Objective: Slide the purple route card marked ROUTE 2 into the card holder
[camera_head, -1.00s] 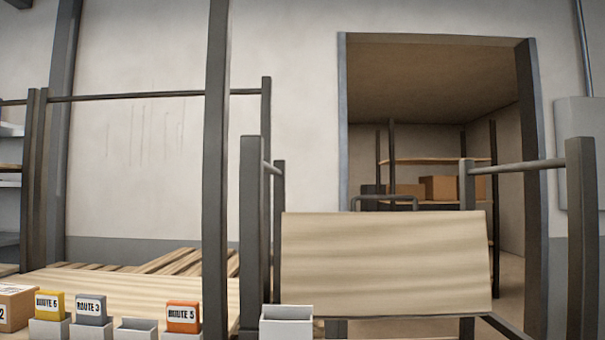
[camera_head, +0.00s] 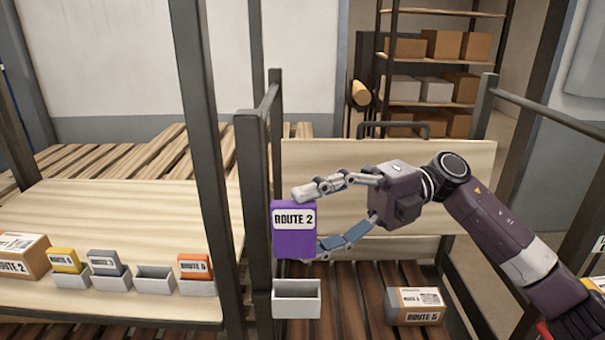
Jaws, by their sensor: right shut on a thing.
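The purple route card marked ROUTE 2 (camera_head: 294,243) is upright, with its white label facing me. My right gripper (camera_head: 314,221) comes in from the right and is shut on the card's right side, one finger at the top and one near the bottom. An empty white card holder (camera_head: 297,307) sits below the card, its opening facing up. The card appears above the holder with a small gap in the picture. My left gripper is not in view.
On the left table (camera_head: 120,210) stand a yellow card (camera_head: 64,260), a grey card (camera_head: 105,263) and an orange card (camera_head: 194,266) in white holders, beside an empty holder (camera_head: 154,281). Cardboard boxes lie left (camera_head: 20,257) and right (camera_head: 415,305). A dark post (camera_head: 254,215) stands left of the card.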

